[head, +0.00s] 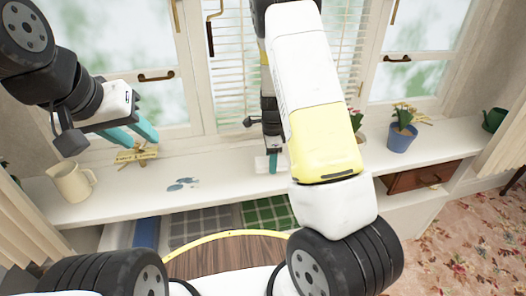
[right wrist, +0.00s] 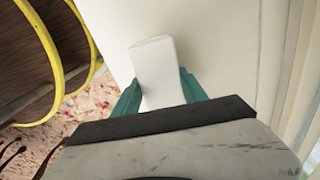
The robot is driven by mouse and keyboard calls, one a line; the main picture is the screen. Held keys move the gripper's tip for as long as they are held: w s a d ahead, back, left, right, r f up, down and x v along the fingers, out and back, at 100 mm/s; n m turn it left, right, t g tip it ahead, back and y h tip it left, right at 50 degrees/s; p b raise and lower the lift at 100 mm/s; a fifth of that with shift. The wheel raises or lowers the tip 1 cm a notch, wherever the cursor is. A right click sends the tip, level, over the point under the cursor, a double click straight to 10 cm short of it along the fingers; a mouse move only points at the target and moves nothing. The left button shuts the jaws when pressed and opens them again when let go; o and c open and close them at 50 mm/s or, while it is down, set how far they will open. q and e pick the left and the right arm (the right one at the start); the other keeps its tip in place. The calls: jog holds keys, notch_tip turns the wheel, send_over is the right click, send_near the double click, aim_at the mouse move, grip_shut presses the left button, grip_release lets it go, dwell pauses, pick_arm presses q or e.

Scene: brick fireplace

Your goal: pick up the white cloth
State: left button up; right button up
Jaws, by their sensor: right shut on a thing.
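The white cloth (head: 262,163) lies at the middle of the white window shelf in the head view. In the right wrist view the white cloth (right wrist: 153,62) is a pale folded strip between the teal fingers. My right gripper (head: 273,162) points down at the shelf and is shut on the cloth; it also shows in the right wrist view (right wrist: 155,92). The cloth is at shelf level; I cannot tell whether it still touches the surface. My left gripper (head: 150,135) is raised at the left above the shelf, its teal fingers seen from the side, their gap unclear.
The white shelf (head: 225,200) holds a cream jug (head: 72,182) and a small wooden sign (head: 137,153) at the left. Blue-grey pieces (head: 183,184) lie nearer the middle. A blue flowerpot (head: 401,137) and a green watering can (head: 493,119) stand at the right. Windows rise behind.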

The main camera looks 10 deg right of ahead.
jog(key=shift+r, duration=0.8)
jog(key=s+a+r, duration=0.1)
jog(key=s+a, duration=0.9)
jog(key=s, duration=0.2)
jog(key=shift+s+a, duration=0.15)
jog(key=shift+a, duration=0.05)
